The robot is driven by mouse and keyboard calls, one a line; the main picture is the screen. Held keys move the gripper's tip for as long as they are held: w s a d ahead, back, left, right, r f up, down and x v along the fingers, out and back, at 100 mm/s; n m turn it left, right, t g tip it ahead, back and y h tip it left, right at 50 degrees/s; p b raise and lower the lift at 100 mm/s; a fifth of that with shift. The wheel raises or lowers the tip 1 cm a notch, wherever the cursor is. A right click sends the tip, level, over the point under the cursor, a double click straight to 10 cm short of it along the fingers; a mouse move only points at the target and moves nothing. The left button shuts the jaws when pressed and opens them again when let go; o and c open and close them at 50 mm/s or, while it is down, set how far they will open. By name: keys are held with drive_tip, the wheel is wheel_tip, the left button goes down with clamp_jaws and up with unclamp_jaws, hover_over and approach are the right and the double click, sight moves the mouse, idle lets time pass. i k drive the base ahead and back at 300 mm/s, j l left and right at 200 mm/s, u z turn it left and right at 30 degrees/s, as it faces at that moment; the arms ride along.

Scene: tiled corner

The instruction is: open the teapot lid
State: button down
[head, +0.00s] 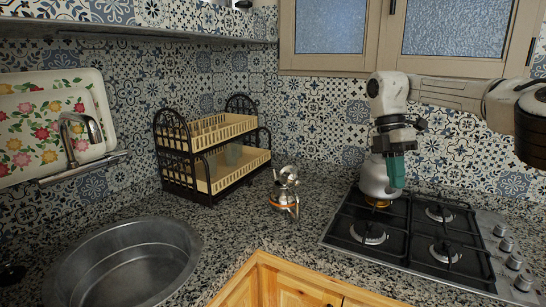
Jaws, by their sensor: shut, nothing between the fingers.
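A white rounded pot (372,178) with a golden base stands on the back left burner of the stove. Its top is hidden behind my gripper, so I cannot see its lid. A small shiny metal pot (284,194) with an orange-brown band stands on the counter left of the stove; it looks like a teapot, but its lid is too small to make out. I cannot tell for certain which of the two is the teapot. My gripper (397,184) points down with its green fingers shut and empty. It overlaps the white pot's right side in the picture; contact cannot be told.
A black gas stove (428,240) with several burners fills the right of the counter. A two-tier dish rack (205,158) stands against the tiled wall. A round metal sink (125,265) and tap (80,138) are at the left.

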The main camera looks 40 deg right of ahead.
sight(288, 176)
drive_tip(key=i, duration=1.55)
